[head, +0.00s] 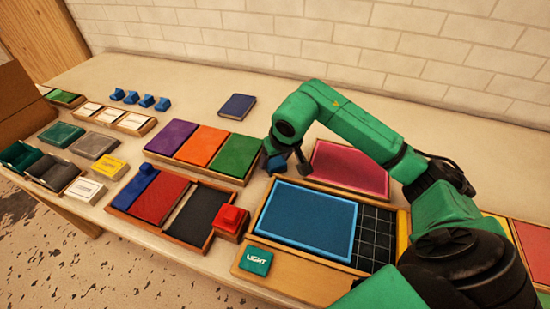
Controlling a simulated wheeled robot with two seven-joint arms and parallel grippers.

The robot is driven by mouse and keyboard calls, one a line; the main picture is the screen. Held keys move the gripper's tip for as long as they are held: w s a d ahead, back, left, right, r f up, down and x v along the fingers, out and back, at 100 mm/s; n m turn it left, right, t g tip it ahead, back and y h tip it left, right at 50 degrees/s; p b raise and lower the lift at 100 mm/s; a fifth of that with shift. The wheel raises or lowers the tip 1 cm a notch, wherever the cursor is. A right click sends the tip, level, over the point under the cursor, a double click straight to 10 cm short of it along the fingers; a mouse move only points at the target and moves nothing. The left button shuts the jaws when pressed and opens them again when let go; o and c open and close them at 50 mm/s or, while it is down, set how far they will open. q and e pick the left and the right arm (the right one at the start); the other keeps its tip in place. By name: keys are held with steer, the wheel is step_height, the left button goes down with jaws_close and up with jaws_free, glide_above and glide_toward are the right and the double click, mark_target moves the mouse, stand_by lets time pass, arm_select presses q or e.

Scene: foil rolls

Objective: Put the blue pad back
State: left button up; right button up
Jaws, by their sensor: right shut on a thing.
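My right gripper (284,165) points down just behind the wooden tray with the large blue panel. It is shut on a small blue thing (276,163), mostly hidden by the fingers; I cannot tell its full shape. A dark blue pad (237,106) lies flat on the table farther back, apart from the gripper. The large light-blue panel (310,219) lies in its wooden tray (285,282), beside a black grid. A nearer tray (165,239) holds a blue block (140,183), a red pad (160,199) and a dark area that may be a pad or empty slot. My left gripper is out of view.
A tray with purple (171,138), orange (201,145) and green pads (235,156) stands left of the gripper. A red block (232,219) and a pink pad (350,167) are close by. Several small blue blocks sit back left. The table is clear around the dark blue pad.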

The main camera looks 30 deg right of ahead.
steer(key=o, duration=1.3)
steer(key=shift+f, duration=0.1)
steer(key=shift+r+p, duration=0.25)
steer(key=shift+p, duration=0.05)
steer(key=b+v, duration=0.1)
steer(key=v, duration=1.1)
